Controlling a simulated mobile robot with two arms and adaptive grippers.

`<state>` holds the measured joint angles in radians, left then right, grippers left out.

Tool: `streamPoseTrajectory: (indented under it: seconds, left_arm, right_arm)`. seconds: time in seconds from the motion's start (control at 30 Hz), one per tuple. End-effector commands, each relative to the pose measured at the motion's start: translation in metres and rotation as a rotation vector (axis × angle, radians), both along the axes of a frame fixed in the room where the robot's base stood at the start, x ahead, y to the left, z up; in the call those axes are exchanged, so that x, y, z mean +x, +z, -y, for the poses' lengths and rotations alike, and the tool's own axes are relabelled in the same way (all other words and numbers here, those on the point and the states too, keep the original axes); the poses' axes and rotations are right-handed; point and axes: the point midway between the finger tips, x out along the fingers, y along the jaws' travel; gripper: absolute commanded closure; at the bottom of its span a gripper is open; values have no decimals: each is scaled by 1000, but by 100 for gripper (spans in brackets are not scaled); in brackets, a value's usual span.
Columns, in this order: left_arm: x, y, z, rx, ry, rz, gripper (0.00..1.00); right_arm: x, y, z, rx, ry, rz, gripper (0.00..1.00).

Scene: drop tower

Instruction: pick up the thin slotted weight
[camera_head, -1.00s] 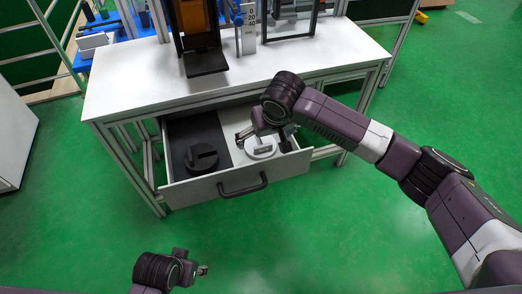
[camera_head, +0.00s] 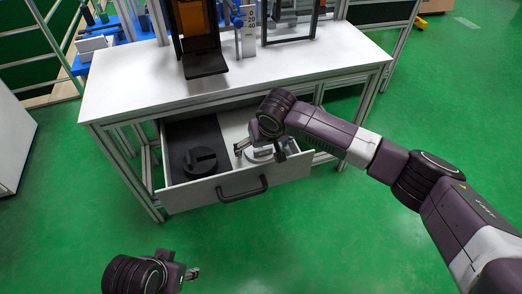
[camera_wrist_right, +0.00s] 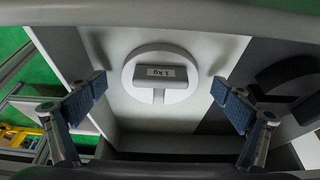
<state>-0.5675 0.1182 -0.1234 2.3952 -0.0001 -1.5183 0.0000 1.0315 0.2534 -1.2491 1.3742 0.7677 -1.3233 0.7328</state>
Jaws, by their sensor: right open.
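A thin light disc weight (camera_head: 256,157) lies in the right part of the open drawer. In the right wrist view this weight (camera_wrist_right: 143,68) has a raised grey bar labelled 1 kg and a slot. My right gripper (camera_head: 262,151) is over it, partly hiding it in the head view. In the wrist view the right gripper (camera_wrist_right: 160,92) is open, its blue-padded fingers apart on either side of the disc with nothing between them gripped. My left gripper (camera_head: 192,273) is at the bottom left of the head view, away from the drawer; its jaw opening is unclear.
A dark, thicker weight (camera_head: 200,162) lies on the black left part of the drawer (camera_head: 180,200). The drawer's front wall carries a dark handle (camera_head: 243,190). The white tabletop (camera_head: 135,90) overhangs the drawer's back. The green floor in front is clear.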

Motion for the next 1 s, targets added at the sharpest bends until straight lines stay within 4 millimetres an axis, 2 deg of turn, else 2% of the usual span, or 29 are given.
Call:
streamPoseTrajectory:
  seconds: [0.07, 0.77, 1.0]
  left_arm:
    - [0, 0, 0, 0, 0, 0, 60]
    - [0, -1, 0, 0, 0, -1, 60]
    - [0, 0, 0, 0, 0, -1, 60]
  right_arm:
    - [0, 0, 0, 0, 0, 0, 7]
    - [0, 0, 0, 0, 0, 0, 84]
    - [2, 4, -1, 3, 0, 6, 84]
